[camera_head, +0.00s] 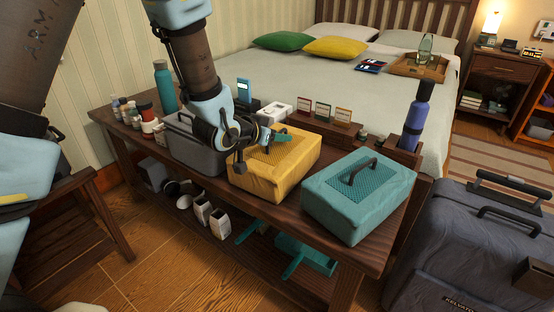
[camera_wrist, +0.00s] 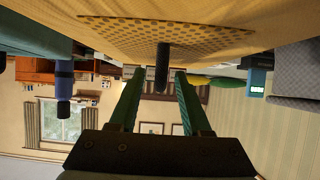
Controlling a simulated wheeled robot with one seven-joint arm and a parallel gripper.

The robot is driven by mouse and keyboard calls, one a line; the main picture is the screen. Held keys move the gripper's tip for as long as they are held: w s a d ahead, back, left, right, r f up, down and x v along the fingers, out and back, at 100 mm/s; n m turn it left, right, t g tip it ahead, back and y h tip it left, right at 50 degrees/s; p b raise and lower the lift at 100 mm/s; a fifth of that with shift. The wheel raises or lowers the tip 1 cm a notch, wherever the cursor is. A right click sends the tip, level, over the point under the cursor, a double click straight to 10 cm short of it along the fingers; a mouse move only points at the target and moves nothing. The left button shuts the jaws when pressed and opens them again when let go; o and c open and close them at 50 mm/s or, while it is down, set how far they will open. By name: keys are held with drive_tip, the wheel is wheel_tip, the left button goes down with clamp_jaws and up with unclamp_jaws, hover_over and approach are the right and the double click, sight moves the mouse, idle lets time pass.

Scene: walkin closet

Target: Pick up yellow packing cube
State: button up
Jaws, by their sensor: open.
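The yellow packing cube (camera_head: 272,168) sits on the wooden bench, between a grey cube and a teal cube. It has a mesh top and a dark handle. My gripper (camera_head: 262,138) is at the top of the yellow cube, by its handle. In the wrist view the open fingers (camera_wrist: 158,98) point at the dark handle (camera_wrist: 162,62), which lies between their tips. The yellow cube (camera_wrist: 160,12) fills the top of that view. I cannot tell whether the fingers touch the handle. In the head view my wrist and fingers partly hide the handle.
The teal packing cube (camera_head: 358,196) stands close on the right, the grey cube (camera_head: 193,148) close on the left. A blue bottle (camera_head: 416,116) stands behind the teal cube. Small signs (camera_head: 322,112) line the back edge. A large suitcase (camera_head: 480,240) is at the right.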

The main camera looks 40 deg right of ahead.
clamp_jaws()
idle(1.4)
